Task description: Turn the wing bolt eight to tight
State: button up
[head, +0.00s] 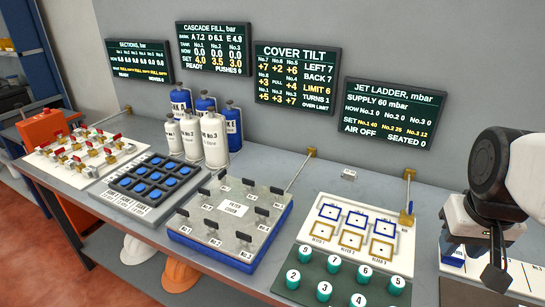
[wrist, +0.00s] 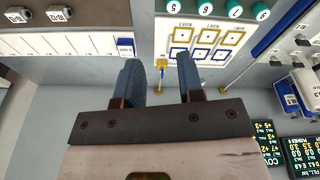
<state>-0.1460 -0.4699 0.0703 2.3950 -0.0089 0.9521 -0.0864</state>
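The filter cover (head: 232,204) is a grey plate on a blue base in the middle of the bench in the head view. Several wing bolts with dark wings stand around its edge, such as a front one (head: 243,236). Their number labels are too small for me to pick out number eight surely. The blue base edge (wrist: 283,28) also shows at the upper right of the wrist view. My gripper (head: 497,268) hangs at the far right in the head view, well away from the cover. In the wrist view my gripper (wrist: 158,62) has its fingers apart, with nothing held.
The cover tilt board (head: 296,78) reads left 7, back 7, limit 6, turns 1, over limit. White bottles (head: 214,140) stand behind the cover. A white panel (head: 350,232) with framed squares, green numbered caps (head: 324,291) and a brass post (head: 407,218) lie between cover and gripper.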

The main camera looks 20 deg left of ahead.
jog(key=w+a+r+n, duration=0.1)
jog(key=w+a+n, duration=0.3)
jog(key=w+a, duration=0.8)
jog(key=n+g, duration=0.2)
jog(key=n, duration=0.9)
send_near(204, 194)
jog(key=shift+w+d+r, duration=0.15)
jog(key=shift+w+d, duration=0.05)
jog(key=shift+w, duration=0.25)
jog(key=shift+s+a, duration=0.15)
jog(key=shift+a, duration=0.3)
jog(key=shift+f, duration=0.3)
jog(key=shift+f, duration=3.75)
